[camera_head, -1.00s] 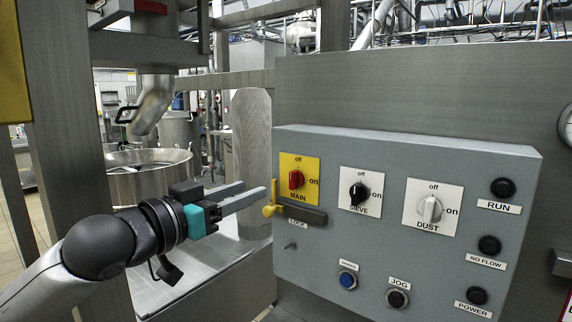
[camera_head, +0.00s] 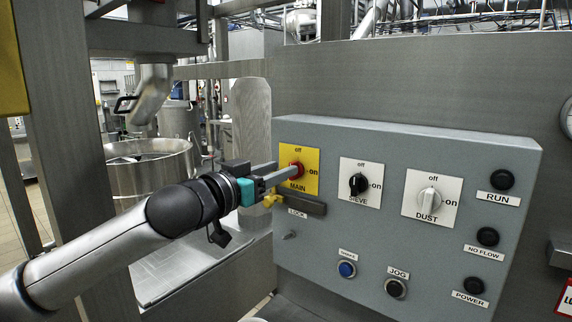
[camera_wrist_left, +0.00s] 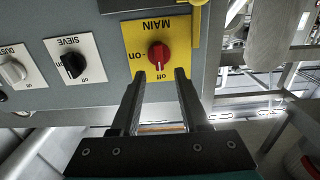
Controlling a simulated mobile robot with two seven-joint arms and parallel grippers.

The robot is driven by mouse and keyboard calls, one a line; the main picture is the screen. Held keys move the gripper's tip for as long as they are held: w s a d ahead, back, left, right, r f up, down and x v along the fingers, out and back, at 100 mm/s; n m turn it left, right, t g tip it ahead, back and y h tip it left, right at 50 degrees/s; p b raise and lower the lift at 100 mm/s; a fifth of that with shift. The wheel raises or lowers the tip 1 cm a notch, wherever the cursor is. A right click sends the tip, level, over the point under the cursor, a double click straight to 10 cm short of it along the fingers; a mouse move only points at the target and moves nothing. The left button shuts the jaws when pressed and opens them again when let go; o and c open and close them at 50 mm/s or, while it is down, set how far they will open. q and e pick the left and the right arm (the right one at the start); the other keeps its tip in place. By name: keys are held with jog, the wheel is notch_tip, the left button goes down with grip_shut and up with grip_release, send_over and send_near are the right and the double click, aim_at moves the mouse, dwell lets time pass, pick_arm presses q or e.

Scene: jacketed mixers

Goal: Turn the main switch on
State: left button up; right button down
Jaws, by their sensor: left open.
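The main switch is a red knob (camera_head: 298,167) on a yellow plate (camera_head: 309,156) marked off, on and MAIN, at the left of the grey panel. In the left wrist view the plate looks upside down, and the mark on the red knob (camera_wrist_left: 158,56) points at off. My left gripper (camera_head: 285,173) is in front of the plate, its fingers partly hiding the knob in the head view. The left wrist view shows its open jaws (camera_wrist_left: 157,76) with nothing between them, the tips to either side of the knob's off end; contact cannot be told. My right gripper is not in view.
Just below the plate is the dark LOCK bar (camera_head: 305,206) with a yellow handle, close under my gripper. The SIEVE switch (camera_head: 358,185) and DUST switch (camera_head: 429,202) stand to the right. Push buttons lie lower on the panel (camera_head: 330,230). A steel post stands left of the panel.

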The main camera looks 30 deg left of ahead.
pick_arm(q)
jog(key=shift+w+d+p, duration=0.1)
jog(key=shift+w+p, duration=0.45)
jog(key=shift+w, duration=0.95)
grip_shut()
